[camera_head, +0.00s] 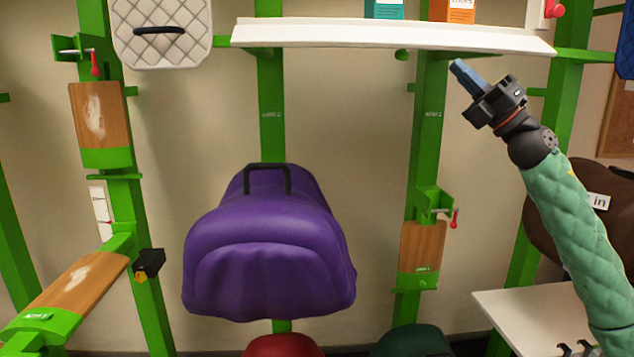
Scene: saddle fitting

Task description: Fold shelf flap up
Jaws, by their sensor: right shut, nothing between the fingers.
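A long white shelf (330,36) spans the green posts at the top, its front edge facing me. Whether that front edge is a separate hinged flap I cannot tell. My right gripper (459,69) is shut and empty, its blue fingertips pointing up and left. In the picture it lies just below the shelf's right half; whether it touches the shelf I cannot tell. My left gripper is not in view.
A teal box (384,9) and an orange box (453,11) stand on the shelf. A purple saddle-shaped cover (268,245) hangs below it. A wooden arm (75,283) sticks out at lower left. A white table (520,312) stands at lower right.

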